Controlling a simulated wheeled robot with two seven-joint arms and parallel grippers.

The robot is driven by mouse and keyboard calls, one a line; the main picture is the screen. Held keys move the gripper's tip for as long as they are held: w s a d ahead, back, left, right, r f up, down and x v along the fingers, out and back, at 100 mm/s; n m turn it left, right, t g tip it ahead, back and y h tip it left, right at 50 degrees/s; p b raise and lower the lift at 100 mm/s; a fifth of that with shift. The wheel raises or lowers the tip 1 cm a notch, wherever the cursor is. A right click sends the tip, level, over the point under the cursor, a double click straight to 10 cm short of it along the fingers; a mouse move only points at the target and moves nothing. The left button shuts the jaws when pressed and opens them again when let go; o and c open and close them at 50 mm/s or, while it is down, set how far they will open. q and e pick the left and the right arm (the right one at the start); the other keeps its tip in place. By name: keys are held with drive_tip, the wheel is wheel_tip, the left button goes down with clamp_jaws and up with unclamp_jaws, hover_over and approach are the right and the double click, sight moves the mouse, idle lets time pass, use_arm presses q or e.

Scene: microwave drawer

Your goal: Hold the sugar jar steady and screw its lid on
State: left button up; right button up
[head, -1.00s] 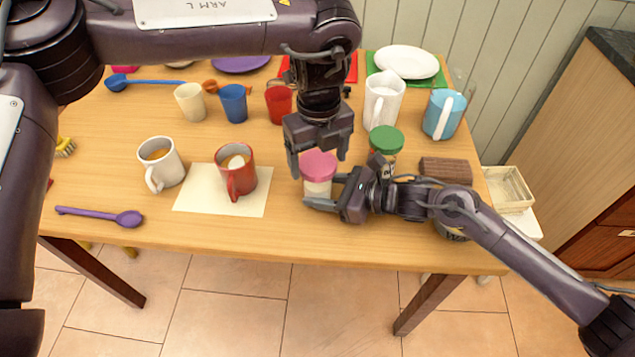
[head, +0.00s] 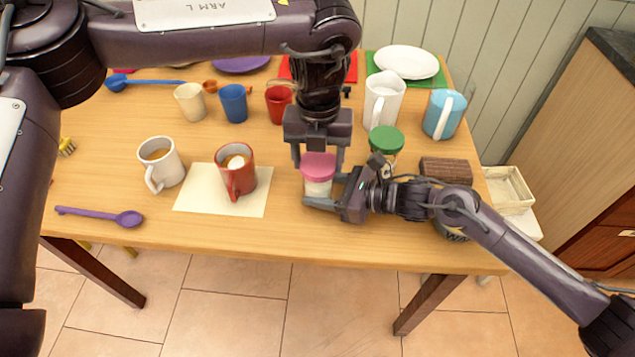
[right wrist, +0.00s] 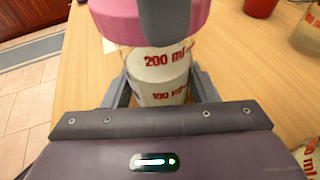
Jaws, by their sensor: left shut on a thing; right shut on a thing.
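The sugar jar (head: 317,189) stands near the front edge of the table, a clear jar with white contents and red "200 ml" print. It also shows in the right wrist view (right wrist: 158,78). A pink lid (head: 319,166) sits on its top. My right gripper (head: 322,192) comes from the right and is shut on the jar body. My left gripper (head: 319,163) points down from above and is shut on the lid, a finger on either side. In the right wrist view one dark finger of it covers part of the lid (right wrist: 115,18). The thread is hidden.
A jar with a green lid (head: 386,139) stands just behind my right gripper. A red mug (head: 238,178) on a cream sheet (head: 200,203) is to the left. A brown block (head: 446,170) lies to the right. The front left table holds a purple spoon (head: 100,215).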

use_arm(q)
drive_tip(key=m, duration=0.6)
drive_tip(key=shift+d, duration=0.2)
drive_tip(key=m, duration=0.6)
drive_tip(key=shift+s+d, duration=0.1)
drive_tip(key=o, duration=1)
